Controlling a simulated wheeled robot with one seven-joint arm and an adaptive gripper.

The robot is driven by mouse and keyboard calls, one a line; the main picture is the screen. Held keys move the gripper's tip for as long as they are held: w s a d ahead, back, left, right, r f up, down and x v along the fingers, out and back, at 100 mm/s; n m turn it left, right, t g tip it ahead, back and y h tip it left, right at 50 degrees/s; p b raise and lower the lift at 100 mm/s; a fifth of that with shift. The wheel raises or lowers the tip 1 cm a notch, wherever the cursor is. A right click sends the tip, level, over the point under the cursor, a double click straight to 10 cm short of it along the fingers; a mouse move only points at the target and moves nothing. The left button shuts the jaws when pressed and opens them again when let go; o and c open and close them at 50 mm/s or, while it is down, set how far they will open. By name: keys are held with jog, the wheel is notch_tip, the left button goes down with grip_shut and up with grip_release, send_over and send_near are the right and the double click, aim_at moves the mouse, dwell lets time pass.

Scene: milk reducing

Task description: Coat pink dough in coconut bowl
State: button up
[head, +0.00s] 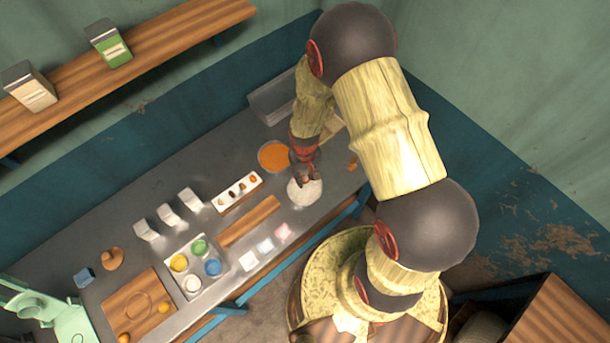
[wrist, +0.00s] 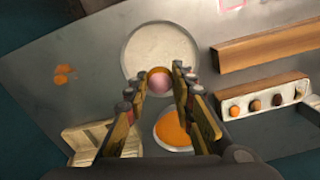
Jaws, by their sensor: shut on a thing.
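The coconut bowl (head: 303,192) is a round bowl of white stuff near the right part of the counter. It also shows at the top of the wrist view (wrist: 155,42). My gripper (head: 306,178) is over the bowl's far edge in the head view. In the wrist view my gripper (wrist: 160,84) is shut on a small pink dough ball (wrist: 159,84), which has an orange-brown upper rim. The dough overlaps the near rim of the bowl in that view. I cannot tell whether it touches the white stuff.
A bowl of orange stuff (head: 273,156) stands beside the coconut bowl. A white tray with several small pieces (head: 238,191) and a wooden bar (head: 248,221) lie to the left. Orange crumbs (wrist: 64,74) lie on the counter. A slatted wooden piece (wrist: 92,141) is near the orange bowl.

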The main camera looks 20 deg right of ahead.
aim_at(307, 193)
jog(key=shift+f+b, duration=3.45)
jog(key=shift+f, duration=1.55)
jog(key=shift+f+b, duration=0.25)
jog(key=shift+b, duration=0.05)
jog(key=shift+s+d, duration=0.2)
jog(key=shift+d, duration=0.25)
jog(key=shift+w+d, duration=0.2)
jog(key=shift+w+b, duration=0.25)
jog(key=shift+b, duration=0.1)
jog(key=shift+w+a, duration=0.2)
jog(key=shift+a, duration=0.25)
jog(key=shift+s+a, duration=0.2)
jog(key=shift+s+d, duration=0.1)
jog(key=shift+s, duration=0.3)
jog(key=shift+d+b, duration=0.3)
jog(key=shift+d, duration=0.05)
